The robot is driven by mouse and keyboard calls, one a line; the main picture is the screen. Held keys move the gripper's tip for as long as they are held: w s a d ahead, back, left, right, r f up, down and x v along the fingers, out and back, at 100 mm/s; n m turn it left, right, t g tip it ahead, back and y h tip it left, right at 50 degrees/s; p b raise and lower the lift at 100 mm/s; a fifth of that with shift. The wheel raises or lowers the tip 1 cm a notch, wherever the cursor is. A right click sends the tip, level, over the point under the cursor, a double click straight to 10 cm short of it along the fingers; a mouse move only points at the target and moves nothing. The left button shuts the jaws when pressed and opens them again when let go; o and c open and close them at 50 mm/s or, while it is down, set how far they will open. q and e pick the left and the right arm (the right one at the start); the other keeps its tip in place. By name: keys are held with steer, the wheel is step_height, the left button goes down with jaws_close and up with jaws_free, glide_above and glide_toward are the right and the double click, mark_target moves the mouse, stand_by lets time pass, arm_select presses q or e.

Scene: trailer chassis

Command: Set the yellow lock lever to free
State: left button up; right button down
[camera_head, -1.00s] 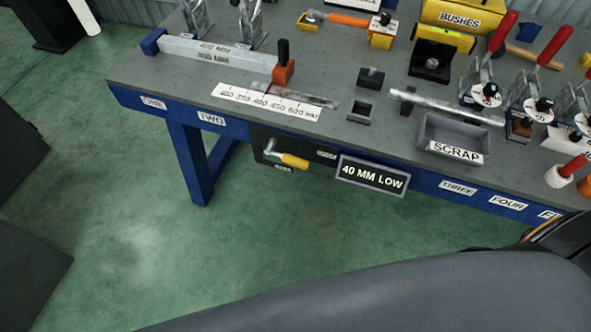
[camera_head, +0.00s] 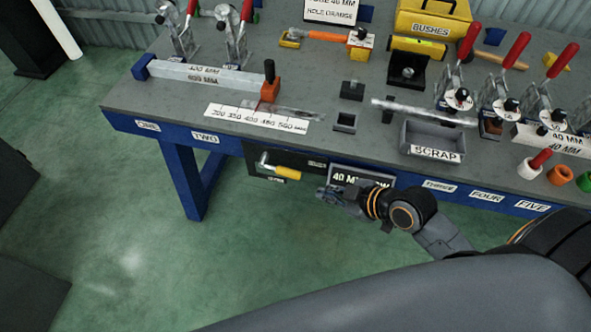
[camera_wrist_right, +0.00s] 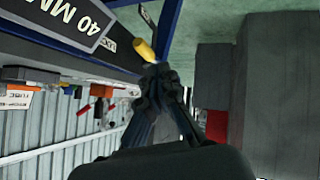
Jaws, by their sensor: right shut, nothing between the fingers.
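The yellow lock lever (camera_head: 288,173) sticks out from a dark panel (camera_head: 262,160) on the blue front of the workbench, below the tabletop. A metal piece is at its left end. My right gripper (camera_head: 322,192) is in front of the bench, a little right of and below the lever. It is shut and empty. In the right wrist view the yellow lever (camera_wrist_right: 144,50) shows just beyond my fingertips (camera_wrist_right: 158,68); I cannot tell whether they touch it. My left gripper is not in view.
The display reading 40 MM (camera_head: 345,176) is partly hidden behind my right arm. The grey tabletop (camera_head: 190,100) above carries a SCRAP tray (camera_head: 405,137), red-handled clamps and a measuring scale (camera_head: 258,118). The green floor in front is free.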

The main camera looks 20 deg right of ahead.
step_height(320, 180, up, 4)
steer(key=w+n+t+y, duration=0.1)
steer(key=w+n, duration=0.1)
steer(key=p, duration=0.1)
glide_toward(285, 172)
steer(key=w+a, duration=0.2)
steer(key=a, duration=0.1)
steer(key=shift+w+f, duration=0.8)
steer(key=shift+f, duration=0.35)
steer(key=shift+w+d+f, duration=0.15)
steer(key=shift+w+f, duration=0.05)
steer(key=shift+f, duration=0.25)
